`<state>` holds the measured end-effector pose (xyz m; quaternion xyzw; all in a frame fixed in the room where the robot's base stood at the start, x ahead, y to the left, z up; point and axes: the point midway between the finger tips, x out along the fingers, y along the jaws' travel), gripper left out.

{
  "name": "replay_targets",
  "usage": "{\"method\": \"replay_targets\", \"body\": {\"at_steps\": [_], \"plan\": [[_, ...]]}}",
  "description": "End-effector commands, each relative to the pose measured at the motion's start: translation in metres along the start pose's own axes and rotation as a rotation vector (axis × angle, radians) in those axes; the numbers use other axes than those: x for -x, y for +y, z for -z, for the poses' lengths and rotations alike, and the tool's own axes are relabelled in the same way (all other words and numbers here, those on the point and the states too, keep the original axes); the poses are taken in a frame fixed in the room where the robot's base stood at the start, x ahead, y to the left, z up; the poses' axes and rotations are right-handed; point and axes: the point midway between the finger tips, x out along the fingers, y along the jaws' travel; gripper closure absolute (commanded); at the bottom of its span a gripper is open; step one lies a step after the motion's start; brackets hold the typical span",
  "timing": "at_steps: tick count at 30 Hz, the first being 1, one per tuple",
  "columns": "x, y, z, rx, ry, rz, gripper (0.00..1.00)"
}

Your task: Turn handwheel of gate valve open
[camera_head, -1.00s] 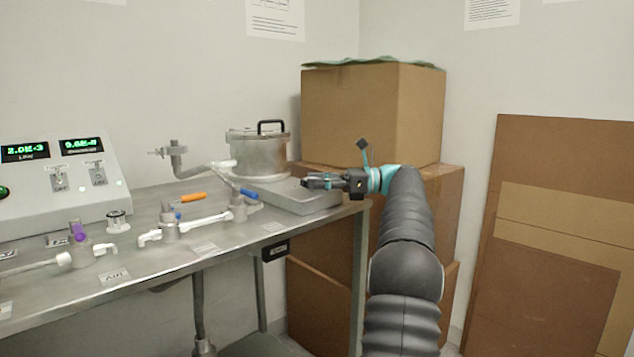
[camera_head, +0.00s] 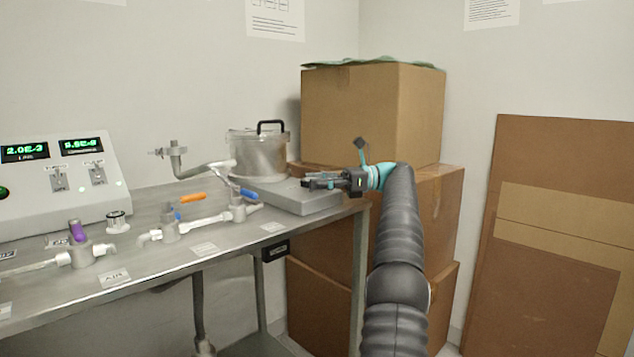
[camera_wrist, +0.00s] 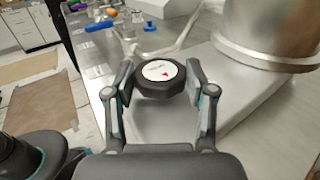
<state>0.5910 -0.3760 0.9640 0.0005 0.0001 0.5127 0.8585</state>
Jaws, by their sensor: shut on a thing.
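In the head view my gripper (camera_head: 308,183) reaches in from the right, level, over the grey raised block (camera_head: 300,200) at the bench's right end. The handwheel cannot be made out between the fingers there. The valve body below the wheel is hidden in the wrist view.
A metal chamber (camera_head: 258,157) with a black handle stands close behind my fingers. Pipes with a blue lever (camera_head: 249,193) and an orange lever (camera_head: 192,198) run left along the bench. Cardboard boxes (camera_head: 375,115) stand behind my arm. The floor cardboard is at the right.

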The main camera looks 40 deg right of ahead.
Motion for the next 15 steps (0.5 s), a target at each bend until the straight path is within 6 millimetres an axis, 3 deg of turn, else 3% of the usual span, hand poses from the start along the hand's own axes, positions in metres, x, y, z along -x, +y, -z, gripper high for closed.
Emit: {"method": "replay_targets", "body": {"at_steps": [6, 7, 9, 15], "plan": [[-0.0002, 0.0003, -0.0006, 0.001, 0.0, -0.001, 0.8], [-0.0002, 0.0003, -0.0006, 0.001, 0.0, -0.001, 0.4], [-0.0002, 0.0003, -0.0005, 0.001, 0.0, -0.001, 0.22], [-0.0001, 0.0002, -0.0003, 0.001, 0.0, 0.0, 0.2]]}}
